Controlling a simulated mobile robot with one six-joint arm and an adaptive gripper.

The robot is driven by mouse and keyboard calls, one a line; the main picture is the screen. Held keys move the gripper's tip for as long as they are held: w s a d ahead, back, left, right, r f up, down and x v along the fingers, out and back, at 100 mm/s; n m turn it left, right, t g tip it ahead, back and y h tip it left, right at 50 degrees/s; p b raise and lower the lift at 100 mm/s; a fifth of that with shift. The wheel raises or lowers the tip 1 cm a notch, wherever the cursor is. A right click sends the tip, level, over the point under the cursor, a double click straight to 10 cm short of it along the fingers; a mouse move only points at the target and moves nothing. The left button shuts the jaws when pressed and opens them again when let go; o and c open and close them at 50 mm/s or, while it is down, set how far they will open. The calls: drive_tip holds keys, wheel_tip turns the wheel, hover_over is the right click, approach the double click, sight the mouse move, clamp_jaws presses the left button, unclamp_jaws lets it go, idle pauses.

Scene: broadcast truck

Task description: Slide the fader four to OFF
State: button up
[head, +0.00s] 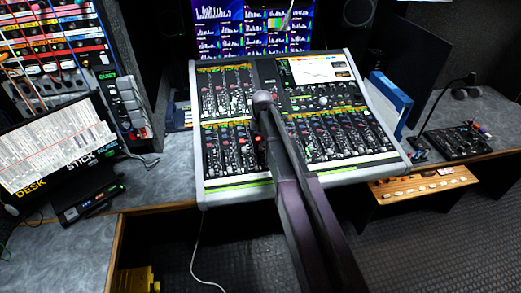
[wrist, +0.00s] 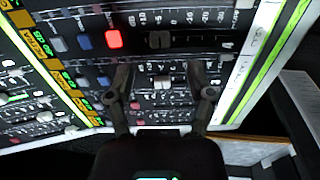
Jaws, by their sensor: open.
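The mixing console (head: 232,190) lies on the desk, with rows of fader strips; my arm crosses in front of it. In the wrist view my gripper (wrist: 163,84) is open, its two dark fingers apart over the fader strips. A pale fader cap (wrist: 162,82) shows between the fingers; I cannot tell whether they touch it. One strip above, a dark fader cap (wrist: 159,40) sits on a slot with a printed scale. A mark like a 4 stands at that strip's right end, too blurred to be sure. The gripper is hard to make out in the head view.
A lit red button (wrist: 113,39) and blue buttons (wrist: 104,80) lie left of the faders. Screens (head: 255,30) stand behind the console. A blue binder (head: 388,100) and a small black panel (head: 455,142) are to the right. A monitor (head: 55,140) stands left.

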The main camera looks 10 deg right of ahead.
drive_tip(key=shift+w+f+b, duration=0.2)
drive_tip(key=shift+f+b, duration=0.95)
drive_tip(key=shift+f, duration=0.2)
drive_tip(key=shift+w+f+b, duration=0.2)
drive_tip(key=shift+f+b, duration=0.95)
drive_tip(key=shift+f, duration=0.15)
clamp_jaws()
